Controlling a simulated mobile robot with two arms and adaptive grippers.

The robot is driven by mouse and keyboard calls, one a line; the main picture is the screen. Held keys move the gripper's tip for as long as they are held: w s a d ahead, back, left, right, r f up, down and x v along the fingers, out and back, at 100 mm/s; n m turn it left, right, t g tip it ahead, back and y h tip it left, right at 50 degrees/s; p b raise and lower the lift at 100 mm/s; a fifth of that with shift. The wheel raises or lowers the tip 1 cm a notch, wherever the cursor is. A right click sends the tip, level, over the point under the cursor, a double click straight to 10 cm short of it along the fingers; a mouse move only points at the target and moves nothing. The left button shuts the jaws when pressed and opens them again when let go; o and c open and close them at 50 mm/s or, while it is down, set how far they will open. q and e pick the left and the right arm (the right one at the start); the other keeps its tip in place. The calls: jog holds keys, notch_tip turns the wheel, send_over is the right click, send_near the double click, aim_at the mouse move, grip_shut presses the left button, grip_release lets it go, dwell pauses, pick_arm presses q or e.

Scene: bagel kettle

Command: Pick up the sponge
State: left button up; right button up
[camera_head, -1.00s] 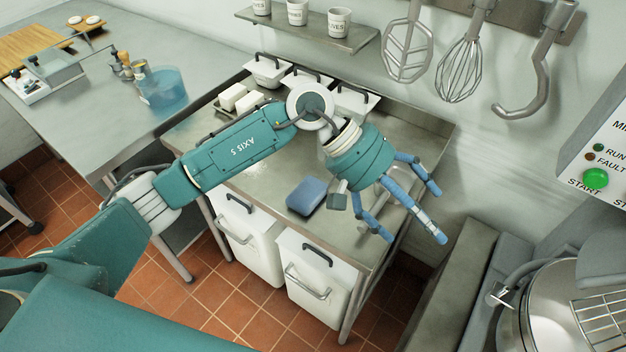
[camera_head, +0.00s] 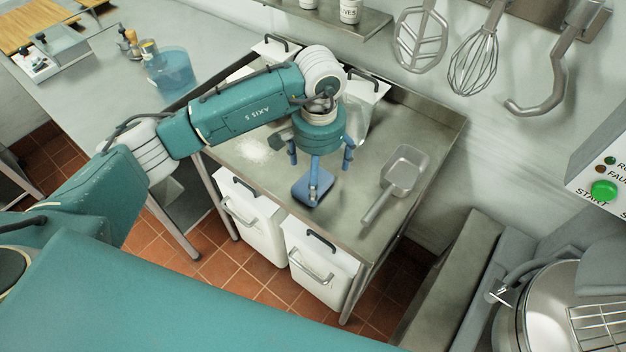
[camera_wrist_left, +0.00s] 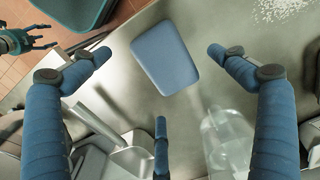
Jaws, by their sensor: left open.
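The blue sponge (camera_head: 313,190) lies flat near the front edge of the steel table (camera_head: 262,185). In the wrist view the whole sponge (camera_wrist_left: 165,57) shows on the table, beyond and between my open fingers. My left gripper (camera_head: 318,175) points down over the sponge, and one finger overlaps it in the head view. In the wrist view the left gripper (camera_wrist_left: 158,100) is spread wide and holds nothing. Another teal gripper (camera_wrist_left: 22,42), apparently my right one, shows small at the upper left of the wrist view; its fingers look spread.
A metal scoop (camera_head: 404,172) lies to the right of the sponge on the table. White powder (camera_head: 254,150) is scattered to the left. White-lidded bins (camera_head: 365,88) stand at the back. A clear container shows in the wrist view (camera_wrist_left: 226,140). The table's front edge is close to the sponge.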

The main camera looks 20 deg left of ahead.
pick_arm(q)
jog(key=shift+s+f+p, duration=0.25)
jog(key=shift+f+p, duration=0.25)
jog(key=shift+f, duration=0.65)
jog(key=shift+w+f, duration=0.1)
jog(key=shift+f, duration=0.5)
jog(key=c, duration=1.3)
jog(key=shift+o, duration=0.2)
pick_arm(e)
jog(key=shift+w+a+r, duration=0.15)
jog(key=shift+r, duration=0.35)
jog(key=shift+w+a+r, duration=0.1)
jog(key=shift+a+r, duration=0.05)
jog(key=shift+r, duration=0.35)
pick_arm(q)
jog(key=shift+r, duration=0.2)
jog(key=shift+w+r, duration=0.1)
jog(key=shift+r, duration=0.2)
notch_tip(320, 180, up, 19)
jog(key=b, duration=0.4)
jog(key=shift+b, duration=0.4)
pick_arm(e)
jog(key=f, duration=0.4)
jog(key=shift+d+f, duration=0.25)
jog(key=shift+f, duration=0.15)
